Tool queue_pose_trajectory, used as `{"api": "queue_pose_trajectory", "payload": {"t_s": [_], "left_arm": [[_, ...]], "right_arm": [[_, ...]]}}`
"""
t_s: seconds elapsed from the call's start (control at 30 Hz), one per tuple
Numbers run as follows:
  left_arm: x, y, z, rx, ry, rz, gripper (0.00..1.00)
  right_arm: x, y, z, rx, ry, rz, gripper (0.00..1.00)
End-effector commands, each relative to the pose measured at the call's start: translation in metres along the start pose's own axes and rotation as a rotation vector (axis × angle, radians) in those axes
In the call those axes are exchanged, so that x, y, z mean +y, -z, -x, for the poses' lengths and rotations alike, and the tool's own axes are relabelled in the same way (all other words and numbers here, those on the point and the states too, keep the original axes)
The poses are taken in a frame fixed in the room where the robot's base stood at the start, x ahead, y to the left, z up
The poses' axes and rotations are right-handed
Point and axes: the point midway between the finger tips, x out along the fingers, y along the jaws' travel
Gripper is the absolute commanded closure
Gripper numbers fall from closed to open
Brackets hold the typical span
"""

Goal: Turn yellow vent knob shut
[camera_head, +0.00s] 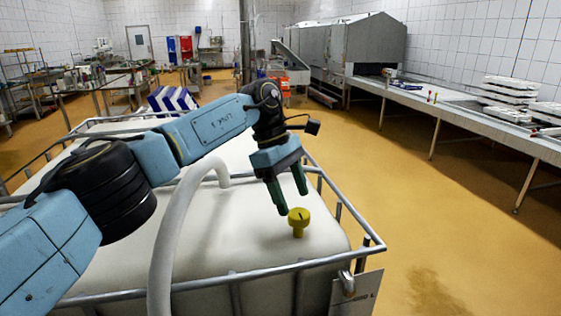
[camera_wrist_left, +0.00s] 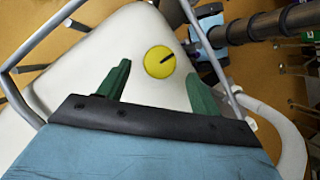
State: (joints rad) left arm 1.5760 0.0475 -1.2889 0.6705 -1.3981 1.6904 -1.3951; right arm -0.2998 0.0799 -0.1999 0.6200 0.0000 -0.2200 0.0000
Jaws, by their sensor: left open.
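The yellow vent knob (camera_head: 298,221) stands upright on top of a white caged tank (camera_head: 240,245), near its front right corner. In the left wrist view the knob (camera_wrist_left: 160,61) shows from above as a yellow disc with a dark line running from near its middle towards the right edge. My left gripper (camera_head: 292,202) is open and empty, its green fingers pointing down just above and to the left of the knob. In the left wrist view the knob lies beyond the fingertips (camera_wrist_left: 159,72), between their lines, and appears apart from them. My right gripper is not in view.
A pale hose (camera_head: 170,245) arches over the tank left of the knob. Metal cage rails (camera_head: 225,281) run round the tank's edge. A long metal counter (camera_head: 455,116) with stacked white trays stands at the right. The yellow floor between is clear.

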Motion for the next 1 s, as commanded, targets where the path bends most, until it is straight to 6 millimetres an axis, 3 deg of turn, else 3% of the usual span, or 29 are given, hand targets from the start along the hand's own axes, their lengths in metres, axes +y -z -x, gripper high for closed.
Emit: {"api": "queue_pose_trajectory", "payload": {"t_s": [0.2,0.4,0.6,1.0], "left_arm": [[0.001,-0.002,0.054,0.001,-0.003,0.003,0.35],[0.0,-0.002,0.085,0.0,-0.001,0.002,0.35],[0.0,-0.001,0.098,0.0,-0.001,0.001,0.35],[0.0,0.0,0.098,0.001,-0.001,0.0,0.35]], "right_arm": [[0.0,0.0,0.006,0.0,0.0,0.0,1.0],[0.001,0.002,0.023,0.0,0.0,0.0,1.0],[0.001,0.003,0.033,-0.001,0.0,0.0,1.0],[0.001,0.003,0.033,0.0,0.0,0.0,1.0]]}}
